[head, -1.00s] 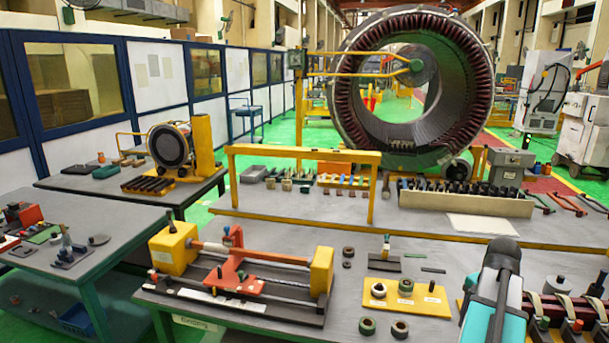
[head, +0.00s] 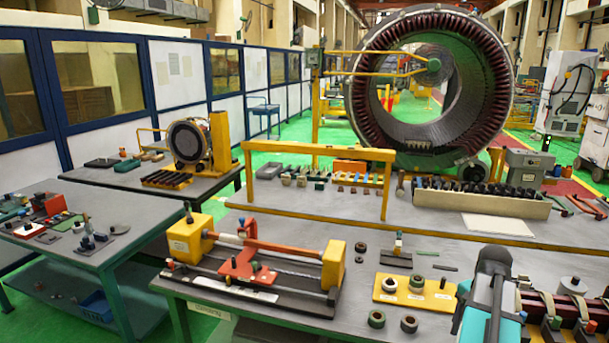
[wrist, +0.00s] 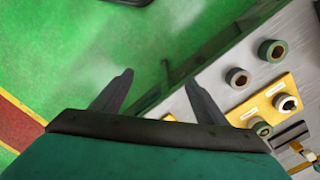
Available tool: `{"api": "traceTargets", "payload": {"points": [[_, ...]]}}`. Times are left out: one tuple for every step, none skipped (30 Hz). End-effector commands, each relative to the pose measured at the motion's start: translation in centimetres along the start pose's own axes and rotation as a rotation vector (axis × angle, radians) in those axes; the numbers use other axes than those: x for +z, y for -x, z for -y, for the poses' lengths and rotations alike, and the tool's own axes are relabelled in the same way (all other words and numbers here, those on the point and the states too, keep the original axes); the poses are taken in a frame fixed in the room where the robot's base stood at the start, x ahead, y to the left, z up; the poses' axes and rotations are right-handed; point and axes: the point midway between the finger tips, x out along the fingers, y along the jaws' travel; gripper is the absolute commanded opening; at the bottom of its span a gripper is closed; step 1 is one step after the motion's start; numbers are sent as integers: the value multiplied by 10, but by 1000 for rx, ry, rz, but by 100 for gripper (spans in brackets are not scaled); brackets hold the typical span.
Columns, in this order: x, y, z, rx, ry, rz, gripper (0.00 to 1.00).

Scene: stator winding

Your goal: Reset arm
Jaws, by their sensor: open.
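My gripper (wrist: 157,84) shows in the wrist view with its two dark fingers spread apart and nothing between them. It hangs over the table's edge, with green floor below on the left and the grey tabletop on the right. My teal and black arm stands at the lower right of the head view; the gripper itself cannot be made out there. A yellow plate (head: 389,297) with several rings lies on the table left of my arm. The same plate (wrist: 280,87) is right of the fingers in the wrist view.
Two loose rings, one of them a green ring (head: 376,319), lie before the plate. A winding fixture with yellow end blocks (head: 185,240) is left. A yellow rail (head: 320,150) crosses behind. A large stator (head: 365,100) stands at the back. Coil parts (head: 567,305) sit right of my arm.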

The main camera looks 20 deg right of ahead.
Motion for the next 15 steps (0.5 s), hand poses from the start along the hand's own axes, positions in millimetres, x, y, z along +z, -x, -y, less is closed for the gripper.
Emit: {"api": "traceTargets", "payload": {"points": [[6, -10, 7, 7, 16, 8, 67], [11, -16, 11, 11, 27, 14, 67], [17, -24, 16, 18, 40, 22, 67], [22, -31, 21, 24, 52, 29, 67], [28, -39, 26, 30, 66, 37, 67], [37, -51, 32, 40, 84, 48, 67], [45, -60, 38, 48, 100, 57, 67], [53, -69, 42, 57, 115, 66, 67], [64, -82, 48, 69, 137, 79, 67], [72, -92, 53, 79, 153, 88, 67], [80, -101, 57, 89, 168, 98, 67], [92, -114, 62, 102, 189, 109, 67], [100, -123, 65, 112, 204, 118, 67], [108, -132, 68, 121, 219, 126, 67], [119, -145, 71, 134, 239, 137, 67]]}}
